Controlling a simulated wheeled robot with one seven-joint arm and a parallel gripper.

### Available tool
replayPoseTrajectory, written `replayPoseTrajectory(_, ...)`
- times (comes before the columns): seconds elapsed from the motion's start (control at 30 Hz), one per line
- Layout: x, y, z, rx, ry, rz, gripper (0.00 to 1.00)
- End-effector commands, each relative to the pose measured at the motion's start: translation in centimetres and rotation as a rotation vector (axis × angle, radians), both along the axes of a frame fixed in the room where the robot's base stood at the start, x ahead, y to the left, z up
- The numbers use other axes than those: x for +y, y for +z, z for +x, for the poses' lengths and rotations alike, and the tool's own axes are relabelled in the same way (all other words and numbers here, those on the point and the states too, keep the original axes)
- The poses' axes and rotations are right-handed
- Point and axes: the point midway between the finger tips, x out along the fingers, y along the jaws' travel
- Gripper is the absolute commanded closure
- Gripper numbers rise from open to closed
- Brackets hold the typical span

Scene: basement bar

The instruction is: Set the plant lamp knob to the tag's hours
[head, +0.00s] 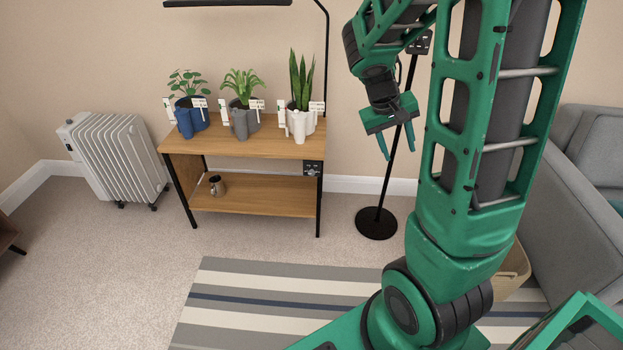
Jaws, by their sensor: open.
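A small dark control box (313,168) with a pale knob sits at the front right corner of the plant table (225,148). The knob's setting is too small to read. Three potted plants stand on the table top: one in a blue pot (191,117), one in a grey pot (243,122), one in a white pot (300,123). White tags (257,105) show at the pots; their writing is unreadable. The black lamp bar (228,3) hangs above. My gripper (398,157) is open and empty, pointing down, right of the table and apart from the box.
A black floor stand (377,223) rises behind my gripper, with another dark box (420,43) high on its pole. A metal cup (217,185) is on the lower shelf. A white radiator (116,160) stands left, a grey sofa (570,220) right. A striped rug (260,300) lies in front.

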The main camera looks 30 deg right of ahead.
Motion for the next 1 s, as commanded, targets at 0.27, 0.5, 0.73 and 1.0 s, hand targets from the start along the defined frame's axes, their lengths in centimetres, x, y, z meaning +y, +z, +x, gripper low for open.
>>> replayPoseTrajectory(0.27,-4.6,-4.1,8.0,0.085,0.139,-0.237,0.55)
replayPoseTrajectory(0.5,-7.0,-7.9,14.6,0.164,0.300,-0.450,0.55)
replayPoseTrajectory(0.73,-7.6,-12.2,20.6,0.248,0.486,-0.654,0.55)
replayPoseTrajectory(1.0,-5.9,-18.3,26.7,0.355,0.742,-0.891,0.55)
